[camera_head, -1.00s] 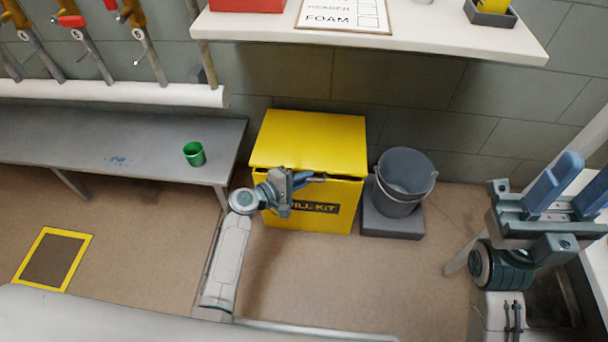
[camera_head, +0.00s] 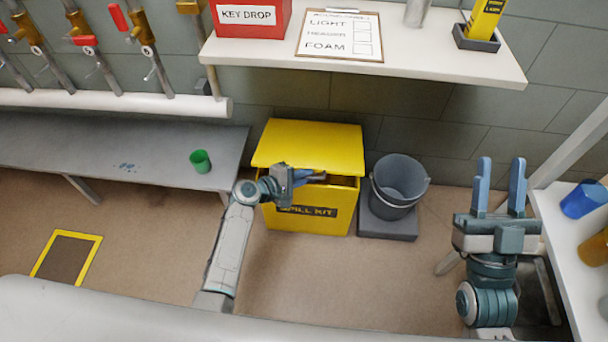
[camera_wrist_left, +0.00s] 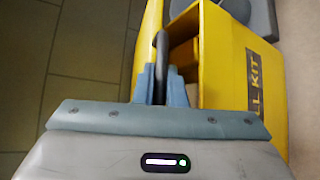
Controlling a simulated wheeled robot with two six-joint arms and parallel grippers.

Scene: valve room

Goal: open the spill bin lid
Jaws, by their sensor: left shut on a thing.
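The spill bin is a yellow box (camera_head: 340,214) labelled SPILL KIT, standing on the floor by the wall. Its yellow lid (camera_head: 308,147) is partly raised, with a dark gap under its front edge. In the left wrist view the lid (camera_wrist_left: 148,38) stands apart from the box (camera_wrist_left: 224,62), and brown contents show inside. My left gripper (camera_head: 308,178) is at the lid's front edge. It is shut on the lid's dark handle (camera_wrist_left: 162,52), seen between its fingers (camera_wrist_left: 161,86). My right gripper (camera_head: 500,188) is open and empty, fingers pointing up, far right of the bin.
A grey bucket (camera_head: 393,202) stands on a dark base right of the bin. A grey bench (camera_head: 100,150) with a green cup (camera_head: 200,162) is at left. A white shelf (camera_head: 450,62) runs above the bin. A white table (camera_head: 570,240) is beside my right gripper. Floor before the bin is clear.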

